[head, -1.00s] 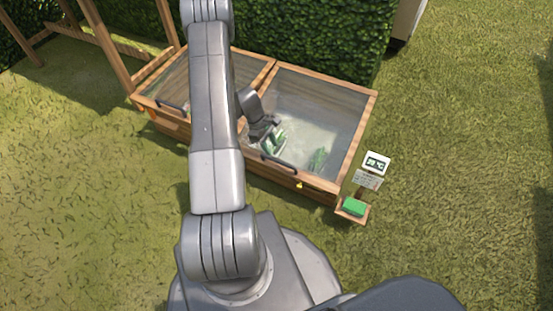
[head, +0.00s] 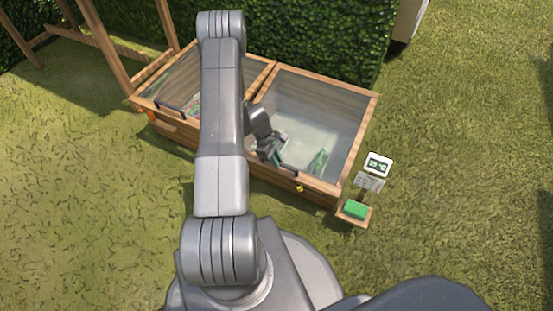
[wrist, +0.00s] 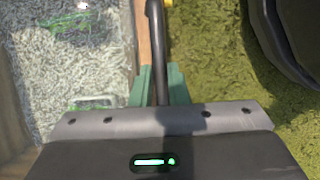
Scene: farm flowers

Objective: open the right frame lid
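The right frame lid (head: 335,99) is a wood-framed glass panel and looks down on its wooden box. Its dark bar handle (head: 290,168) is on the front rail, and the handle also shows in the wrist view (wrist: 156,45). My gripper (head: 274,156) is at the left part of this handle. In the wrist view, my gripper's green fingers (wrist: 159,86) are on both sides of the bar, close against it, with no clear gap. The arm hides part of the handle in the head view. Green plants (head: 318,161) show through the glass.
The left frame lid (head: 176,84) is beside it, partly behind my arm. A brass-coloured knob (head: 299,188) is on the box front. A sign with a display (head: 378,165) and a green block (head: 355,210) stand at the right corner. A hedge (head: 310,40) rises behind; grass in front is open.

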